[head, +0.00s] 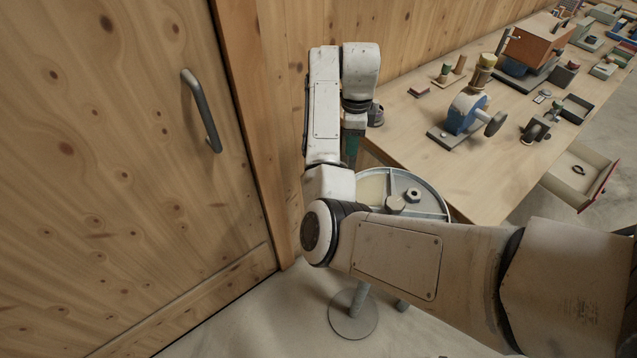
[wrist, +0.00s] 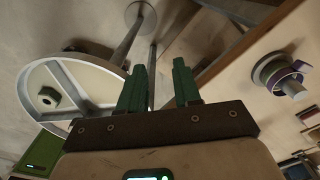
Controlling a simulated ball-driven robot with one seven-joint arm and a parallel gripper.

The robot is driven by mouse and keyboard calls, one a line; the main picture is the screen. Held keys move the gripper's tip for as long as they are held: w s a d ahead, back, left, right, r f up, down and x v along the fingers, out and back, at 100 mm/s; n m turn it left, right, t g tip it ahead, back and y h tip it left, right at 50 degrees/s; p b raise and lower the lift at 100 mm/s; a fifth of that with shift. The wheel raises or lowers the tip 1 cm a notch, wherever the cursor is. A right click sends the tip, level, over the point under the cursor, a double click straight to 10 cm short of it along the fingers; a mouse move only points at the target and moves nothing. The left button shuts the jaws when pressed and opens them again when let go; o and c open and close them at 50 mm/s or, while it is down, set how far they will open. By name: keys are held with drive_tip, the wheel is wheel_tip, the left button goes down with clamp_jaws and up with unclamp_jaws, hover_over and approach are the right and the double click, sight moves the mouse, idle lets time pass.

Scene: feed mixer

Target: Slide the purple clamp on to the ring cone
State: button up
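My gripper (wrist: 161,82) has two green fingers that stand apart with nothing between them. In the head view the green fingers (head: 351,146) point down near the table's left end, mostly behind my arm. In the wrist view a purple ring-shaped piece (wrist: 296,69) lies around or against a grey round piece with a stub (wrist: 291,87), right of my fingers and apart from them. These look like the purple clamp and the ring cone, but I cannot tell for sure. In the head view a dark grey round piece (head: 376,115) shows beside my wrist; no purple is clear there.
A round divided tray (head: 437,213) with hex nuts stands on a floor stand (head: 352,322) below my gripper. The wooden table (head: 440,178) carries a blue hand-cranked machine (head: 462,112) and several parts. A drawer (head: 560,185) stands open. A wooden door (head: 110,180) is at left.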

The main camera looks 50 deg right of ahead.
drive_tip(key=w+a+f+n+b, duration=0.1)
drive_tip(key=w+a+f+n, duration=0.1)
drive_tip(key=f+n, duration=0.3)
drive_tip(key=w+a+f+n+b, duration=0.2)
drive_tip(key=a+f+n, duration=0.2)
drive_tip(key=f, duration=0.1)
drive_tip(key=shift+w+a+f+n, duration=0.15)
drive_tip(key=shift+w+a+n, duration=0.2)
drive_tip(key=shift+w+n, duration=0.05)
